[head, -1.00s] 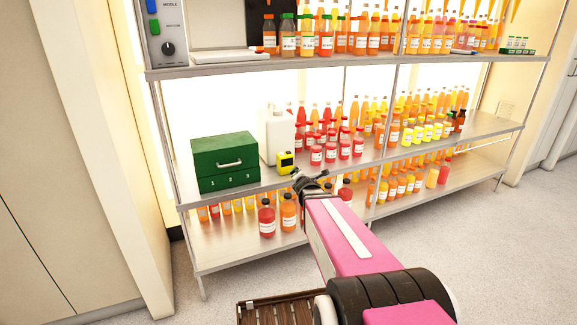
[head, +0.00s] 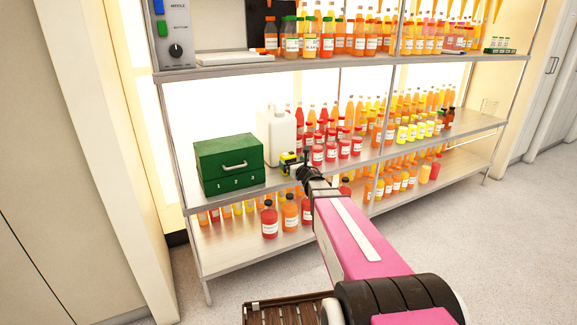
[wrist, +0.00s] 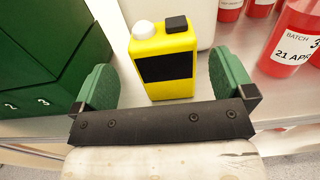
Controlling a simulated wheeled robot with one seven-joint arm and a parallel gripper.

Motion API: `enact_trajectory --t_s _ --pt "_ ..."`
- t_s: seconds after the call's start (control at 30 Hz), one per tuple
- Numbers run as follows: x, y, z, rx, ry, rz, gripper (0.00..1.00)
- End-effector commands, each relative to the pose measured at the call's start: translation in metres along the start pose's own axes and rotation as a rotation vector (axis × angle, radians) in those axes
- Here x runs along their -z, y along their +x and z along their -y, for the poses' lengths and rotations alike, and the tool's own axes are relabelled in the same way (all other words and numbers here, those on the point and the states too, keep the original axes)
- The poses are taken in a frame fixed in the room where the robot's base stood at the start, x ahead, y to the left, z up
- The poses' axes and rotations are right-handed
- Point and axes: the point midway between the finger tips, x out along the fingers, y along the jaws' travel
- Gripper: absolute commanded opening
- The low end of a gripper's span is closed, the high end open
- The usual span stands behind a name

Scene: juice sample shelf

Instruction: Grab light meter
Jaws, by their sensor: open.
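The light meter is a yellow box with a black front panel, a white dome and a black block on top. It stands upright on the middle shelf in the wrist view (wrist: 165,85) and, partly hidden by my gripper, in the head view (head: 287,158). My gripper (wrist: 165,88) is open, with one green finger pad on each side of the meter. It also shows in the head view (head: 298,167) at the shelf's front edge.
A green drawer box (head: 229,164) stands left of the meter, close to my left finger. A white jug (head: 276,135) stands behind it. Red-capped jars (wrist: 290,40) stand to the right. The upper shelf (head: 330,62) runs above.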

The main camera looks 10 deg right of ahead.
Motion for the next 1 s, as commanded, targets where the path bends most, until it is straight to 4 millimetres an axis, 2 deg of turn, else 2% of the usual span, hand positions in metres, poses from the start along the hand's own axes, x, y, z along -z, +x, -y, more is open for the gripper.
enact_trajectory --t_s 0.17,0.5,0.73,0.77,0.9,0.93,1.0 --pt "0.001 0.011 0.001 0.001 0.001 0.000 1.00" --pt "0.003 0.054 0.005 0.001 0.002 0.000 1.00" --pt "0.002 0.054 0.004 0.001 0.002 0.000 1.00" --pt "0.002 0.054 0.004 0.001 0.002 0.000 0.94" --pt "0.002 0.054 0.004 0.001 0.002 0.000 0.48" --pt "0.002 0.054 0.004 0.001 0.002 0.000 0.42" --pt "0.002 0.054 0.004 0.001 0.002 0.000 0.42"
